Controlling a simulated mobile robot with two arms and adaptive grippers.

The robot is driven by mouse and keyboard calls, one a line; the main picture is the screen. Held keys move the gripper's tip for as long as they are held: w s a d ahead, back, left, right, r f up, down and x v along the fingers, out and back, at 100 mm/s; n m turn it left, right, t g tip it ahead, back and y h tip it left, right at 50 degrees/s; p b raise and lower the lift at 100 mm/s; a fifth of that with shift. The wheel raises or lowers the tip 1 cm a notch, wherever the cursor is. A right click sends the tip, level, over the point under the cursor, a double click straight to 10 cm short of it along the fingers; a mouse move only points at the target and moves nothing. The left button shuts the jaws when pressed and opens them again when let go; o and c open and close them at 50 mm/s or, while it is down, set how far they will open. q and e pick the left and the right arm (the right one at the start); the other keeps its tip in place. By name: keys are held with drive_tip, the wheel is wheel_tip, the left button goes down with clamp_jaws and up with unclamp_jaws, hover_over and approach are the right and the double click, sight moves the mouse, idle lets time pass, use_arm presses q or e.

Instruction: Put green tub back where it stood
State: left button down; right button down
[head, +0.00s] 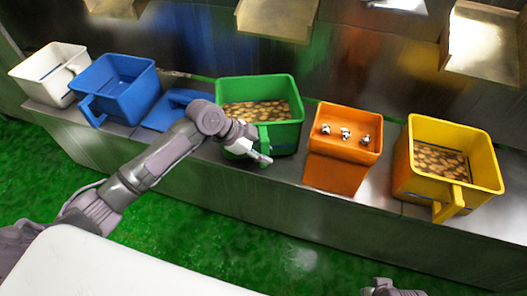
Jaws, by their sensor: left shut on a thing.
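The green tub (288,89) is at the middle of the metal bench in the head view, upright and partly filled with brownish pieces (256,111). My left gripper (258,156) is shut on the tub's handle at its front. My wrist hides part of the tub's left front side. I cannot tell whether the tub's base touches the bench. My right gripper (390,289) shows only in part at the bottom edge, away from the bench.
On the metal bench (283,172), a white tub (35,72), a blue tub (112,98) and a flat blue piece (165,115) are to the left. An orange bin (336,172) with small shiny parts and a yellow tub (482,165) are to the right. Metal chutes (277,16) hang above.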

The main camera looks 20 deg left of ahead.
use_arm(q)
drive_tip(key=shift+w+f+b, duration=0.2)
drive_tip(key=shift+f+b, duration=0.05)
drive_tip(key=shift+b, duration=0.3)
drive_tip(key=shift+f+b, duration=0.4)
use_arm(e)
drive_tip(key=v, duration=0.7)
drive_tip(key=shift+r, duration=0.3)
use_arm(q)
drive_tip(key=shift+s+f+b, duration=0.15)
drive_tip(key=shift+f+b, duration=0.1)
drive_tip(key=shift+f, duration=0.4)
drive_tip(key=shift+s+f+b, duration=0.15)
drive_tip(key=shift+f+b, duration=0.05)
drive_tip(key=shift+f, duration=0.4)
use_arm(e)
drive_tip(key=shift+d+f, duration=0.15)
drive_tip(key=shift+f, duration=0.3)
use_arm(q)
drive_tip(key=c, duration=0.9)
unclamp_jaws()
drive_tip(key=shift+w+f, duration=0.1)
